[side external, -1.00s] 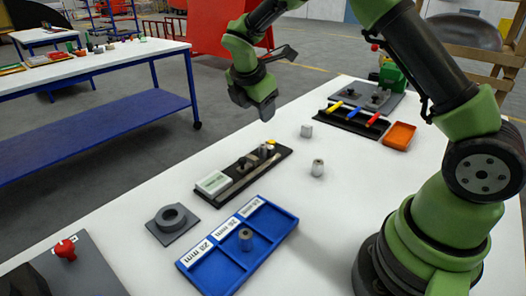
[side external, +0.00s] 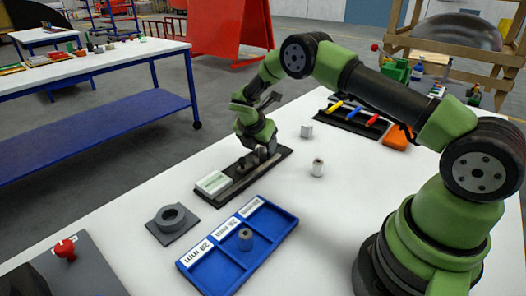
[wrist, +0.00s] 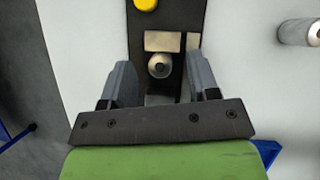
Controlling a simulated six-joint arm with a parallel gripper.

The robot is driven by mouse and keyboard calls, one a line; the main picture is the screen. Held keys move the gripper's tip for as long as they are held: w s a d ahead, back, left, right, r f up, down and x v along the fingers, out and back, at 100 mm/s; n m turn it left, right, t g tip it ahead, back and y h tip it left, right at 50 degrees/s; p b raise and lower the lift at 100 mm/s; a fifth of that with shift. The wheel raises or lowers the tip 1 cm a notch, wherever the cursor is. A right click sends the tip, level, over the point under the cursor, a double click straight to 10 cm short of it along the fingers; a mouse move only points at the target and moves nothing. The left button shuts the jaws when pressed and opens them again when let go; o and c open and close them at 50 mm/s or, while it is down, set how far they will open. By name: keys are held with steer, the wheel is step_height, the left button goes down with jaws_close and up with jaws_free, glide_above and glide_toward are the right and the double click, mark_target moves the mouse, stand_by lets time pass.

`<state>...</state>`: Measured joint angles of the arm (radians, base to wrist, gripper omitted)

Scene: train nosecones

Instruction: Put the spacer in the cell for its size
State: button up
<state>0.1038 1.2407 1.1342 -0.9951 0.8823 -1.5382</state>
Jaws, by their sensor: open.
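A small metal spacer (wrist: 160,65) stands upright on the black board, seen from above between my gripper's fingers in the wrist view. My gripper (wrist: 160,85) is open, one finger on each side of it and apart from it. In the side view my gripper (side external: 258,150) points down over the far part of the black board (side external: 230,192) and partly hides what stands there. The blue tray (side external: 272,248) has three labelled cells. One spacer (side external: 245,236) stands in its middle cell; the other two cells look empty.
Another spacer (side external: 318,168) stands on the white table right of the board, and a grey block (side external: 306,131) behind it. A grey ring on a plate (side external: 172,217) lies left of the tray. A black rack with coloured pieces (side external: 355,118) is farther back.

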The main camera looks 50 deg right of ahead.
steer(key=shift+w+d+f, duration=0.1)
steer(key=shift+d+f, duration=0.1)
steer(key=shift+f, duration=0.2)
steer(key=shift+c, duration=0.2)
jaws_close()
steer(key=shift+r, duration=0.1)
